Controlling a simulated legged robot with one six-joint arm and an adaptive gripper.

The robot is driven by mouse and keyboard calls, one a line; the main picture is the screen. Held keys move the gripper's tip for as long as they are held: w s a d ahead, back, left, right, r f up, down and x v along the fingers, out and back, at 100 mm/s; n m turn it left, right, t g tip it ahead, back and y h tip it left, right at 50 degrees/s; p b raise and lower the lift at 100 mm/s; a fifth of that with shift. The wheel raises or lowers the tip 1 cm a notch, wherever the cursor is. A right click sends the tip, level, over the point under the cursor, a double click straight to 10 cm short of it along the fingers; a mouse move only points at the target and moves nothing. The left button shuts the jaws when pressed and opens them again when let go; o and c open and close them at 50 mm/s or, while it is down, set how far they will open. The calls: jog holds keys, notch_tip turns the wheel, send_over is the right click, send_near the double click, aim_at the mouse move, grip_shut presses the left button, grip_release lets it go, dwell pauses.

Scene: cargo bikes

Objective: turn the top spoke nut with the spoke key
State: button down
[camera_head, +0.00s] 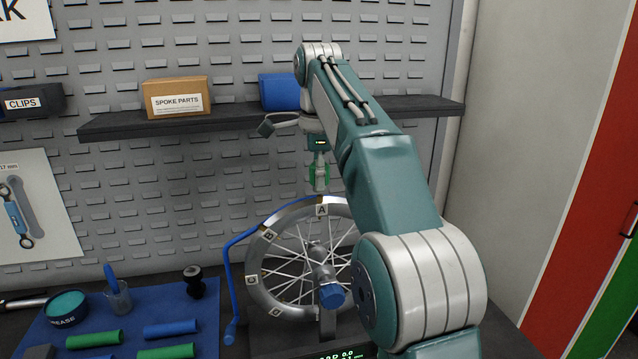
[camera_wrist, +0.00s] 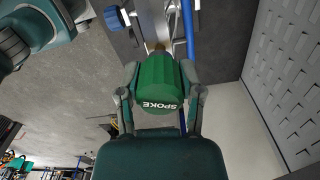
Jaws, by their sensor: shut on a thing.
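The spoked wheel (camera_head: 268,290) stands upright in a stand, with tags A, B and C on its rim; tag A (camera_head: 321,210) is at the top. My gripper (camera_head: 320,172) is above the top of the rim and is shut on the green spoke key (camera_wrist: 160,85), marked SPOKE. The key (camera_head: 319,183) points down, close above the rim near tag A. In the wrist view a small brass-coloured piece (camera_wrist: 157,46) shows at the key's far end, by the rim. I cannot tell whether it is the top spoke nut or whether the key touches it.
A dark shelf (camera_head: 235,120) with a SPOKE PARTS box (camera_head: 176,97) and a blue box (camera_head: 281,92) runs behind my arm. A blue bent rod (camera_head: 229,270) stands left of the wheel. A blue mat (camera_head: 140,305) at lower left carries green and blue grips and a cup.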

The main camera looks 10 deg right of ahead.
jog(key=n, duration=1.2)
jog(key=shift+s, duration=0.1)
jog(key=shift+f, duration=0.9)
dwell(1.3)
jog(key=c, duration=0.9)
grip_release()
grip_shut()
jog(key=shift+f, duration=0.1)
